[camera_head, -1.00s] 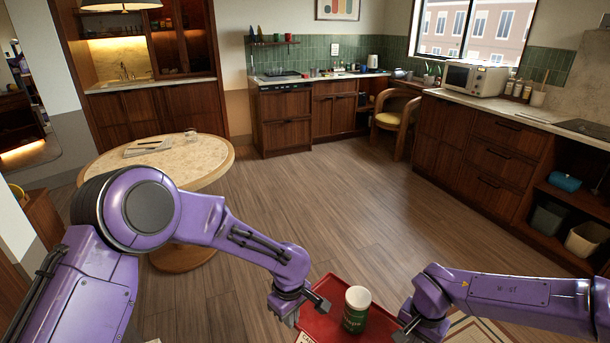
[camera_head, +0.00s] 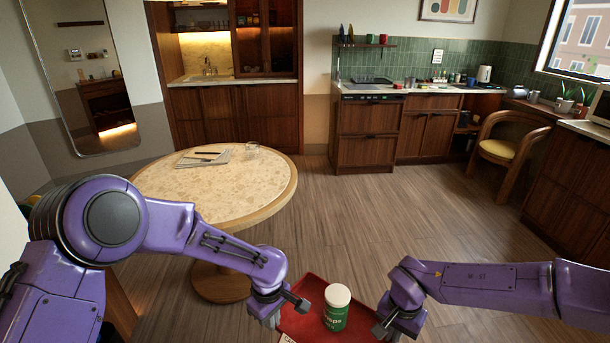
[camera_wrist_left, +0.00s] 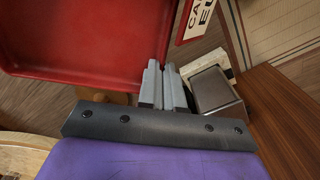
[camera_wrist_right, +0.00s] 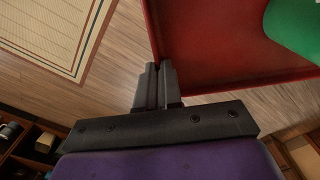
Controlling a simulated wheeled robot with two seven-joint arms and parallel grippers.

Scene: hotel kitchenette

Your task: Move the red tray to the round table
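The red tray (camera_head: 306,322) is held in front of me between both grippers, clear of the floor. It also shows in the left wrist view (camera_wrist_left: 80,40) and right wrist view (camera_wrist_right: 210,45). A green can with a white lid (camera_head: 336,312) stands upright on it. My left gripper (camera_head: 290,305) is closed on the tray's left edge. My right gripper (camera_head: 384,326) is closed on its right edge. The round table (camera_head: 225,185), with a pale speckled top and wooden rim, stands ahead to the left, beyond my left arm. The tray is apart from it.
On the table lie a paper or napkin with dark utensils (camera_head: 203,157) and a clear glass (camera_head: 253,149) near the far edge. The near part of the top is bare. Open floor (camera_head: 370,220) lies right of the table. A yellow-seated chair (camera_head: 502,149) stands at the right.

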